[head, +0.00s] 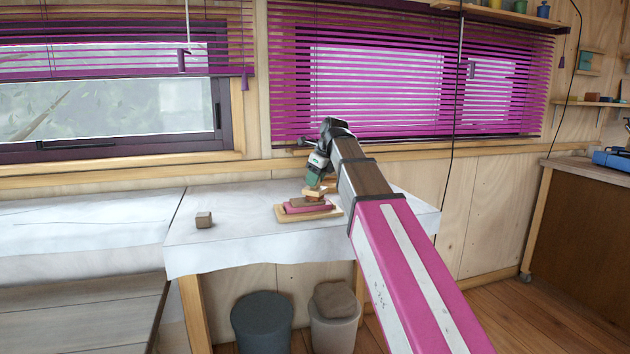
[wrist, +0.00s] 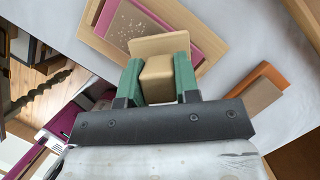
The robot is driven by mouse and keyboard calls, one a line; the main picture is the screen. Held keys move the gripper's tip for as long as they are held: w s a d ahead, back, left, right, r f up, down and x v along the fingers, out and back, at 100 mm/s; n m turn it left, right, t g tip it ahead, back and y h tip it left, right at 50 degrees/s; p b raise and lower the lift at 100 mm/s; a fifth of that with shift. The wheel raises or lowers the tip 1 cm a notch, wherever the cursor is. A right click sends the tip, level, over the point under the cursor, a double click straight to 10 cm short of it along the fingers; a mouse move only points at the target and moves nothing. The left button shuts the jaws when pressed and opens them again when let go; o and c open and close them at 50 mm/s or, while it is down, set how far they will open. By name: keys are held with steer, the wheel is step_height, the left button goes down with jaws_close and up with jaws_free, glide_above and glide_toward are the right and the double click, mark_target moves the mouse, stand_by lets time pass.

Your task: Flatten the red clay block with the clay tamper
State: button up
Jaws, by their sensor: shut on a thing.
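My gripper (head: 314,182) is over the cloth-covered table, its green fingers shut on the tan handle of a wooden tamper (wrist: 156,78). The tamper's flat plate (wrist: 160,44) shows beyond the fingertips; in the head view the tamper (head: 314,193) is just above the board. A light wooden board (head: 281,213) lies on the table with a pink-red slab (head: 308,209) on it. A brown, pale-specked block (wrist: 133,27), which looks like the clay, lies on the pink-red piece (wrist: 184,41). The tamper hides part of it, and I cannot tell whether they touch.
A small brown cube (head: 204,220) stands left on the white cloth (head: 245,240). An orange and brown block (wrist: 252,92) lies right of the gripper in the wrist view. Two bins (head: 262,322) stand below the table. The cloth between cube and board is clear.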

steer(key=shift+r, duration=3.9)
